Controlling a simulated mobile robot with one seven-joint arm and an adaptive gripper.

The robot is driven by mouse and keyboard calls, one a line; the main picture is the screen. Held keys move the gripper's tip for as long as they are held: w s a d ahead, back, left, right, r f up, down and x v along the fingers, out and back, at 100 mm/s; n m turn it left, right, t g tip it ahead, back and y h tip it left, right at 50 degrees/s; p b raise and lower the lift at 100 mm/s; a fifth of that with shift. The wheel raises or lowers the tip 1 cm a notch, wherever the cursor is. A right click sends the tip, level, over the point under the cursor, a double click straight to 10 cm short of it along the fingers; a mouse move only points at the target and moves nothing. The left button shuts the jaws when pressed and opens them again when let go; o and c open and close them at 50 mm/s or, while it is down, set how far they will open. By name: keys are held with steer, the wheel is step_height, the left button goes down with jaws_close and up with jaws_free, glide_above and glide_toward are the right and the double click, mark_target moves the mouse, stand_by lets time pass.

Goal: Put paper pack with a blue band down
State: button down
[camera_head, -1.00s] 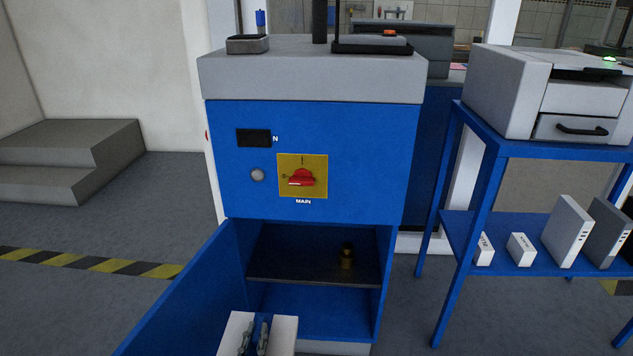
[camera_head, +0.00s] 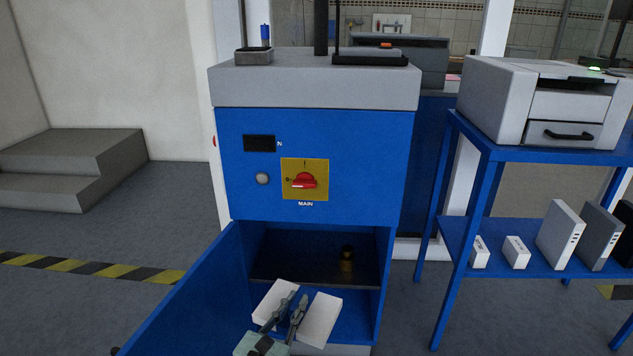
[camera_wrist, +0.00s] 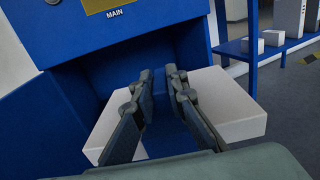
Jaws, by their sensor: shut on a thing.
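The paper pack with a blue band (camera_head: 320,318) is white at both ends, with blue showing between them. My gripper (camera_head: 290,301) is shut on its middle, in front of the open lower compartment of the blue cabinet (camera_head: 235,150). In the wrist view, the pack's white ends (camera_wrist: 228,105) stick out on both sides of my gripper's fingers (camera_wrist: 160,76). The fingers hide part of the band. I cannot tell whether the pack touches the compartment floor.
The cabinet door (camera_head: 195,300) stands open at the left. A dark shelf (camera_head: 300,262) inside holds a small brass-coloured object (camera_head: 347,258). A blue rack (camera_head: 470,190) at the right carries a printer (camera_head: 540,100), with small boxes and binders below.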

steer(key=d+r+m+g+h+p, duration=0.1)
steer(key=d+r+m+g+h, duration=0.25)
steer(key=d+r, duration=0.4)
steer(key=d+r+m+g+h, duration=0.2)
steer(key=d+r+h, duration=0.2)
steer(key=d, duration=0.7)
step_height(320, 180, up, 22)
steer(key=n+t+y+p, duration=0.4)
steer(key=y+p, duration=0.1)
steer(key=p, duration=2.3)
steer(key=shift+t+y+p, duration=0.35)
steer(key=shift+p, duration=0.05)
steer(key=shift+r, duration=0.1)
